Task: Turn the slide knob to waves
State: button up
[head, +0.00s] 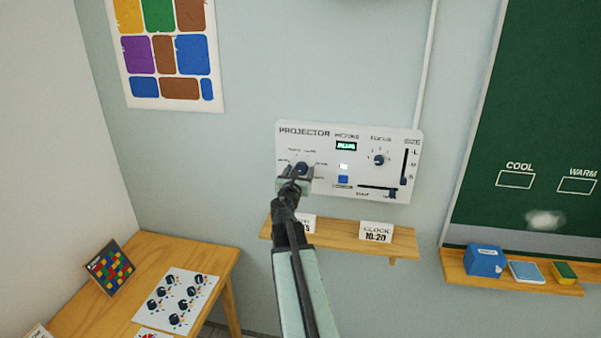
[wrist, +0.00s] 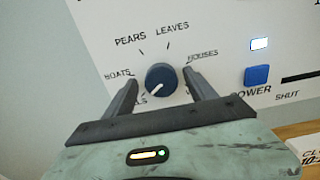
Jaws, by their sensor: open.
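The slide knob (wrist: 162,79) is a round dark blue dial on the white projector panel (head: 290,145). Its white pointer mark aims down-left, toward a label ending in "LS" partly covered by my left finger. Around it I read BOATS, PEARS, LEAVES and HOUSES; no WAVES label is readable, and the lower right of the dial is hidden by my right finger. My gripper (wrist: 161,84) is open, with one finger on each side of the knob and gaps showing. In the head view the knob (head: 302,167) is just above my gripper (head: 296,180).
A blue power button (wrist: 257,75) and a lit white indicator are right of the knob. The panel also has a small green display (head: 346,146), a focus knob (head: 379,160) and sliders. A wooden shelf (head: 340,243) with cards is below.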

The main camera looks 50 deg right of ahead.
jog(key=shift+s+d, duration=0.1)
jog(key=shift+s, duration=0.05)
jog(key=c, duration=1.3)
jog(key=shift+c, duration=0.4)
jog(key=shift+m, duration=0.3)
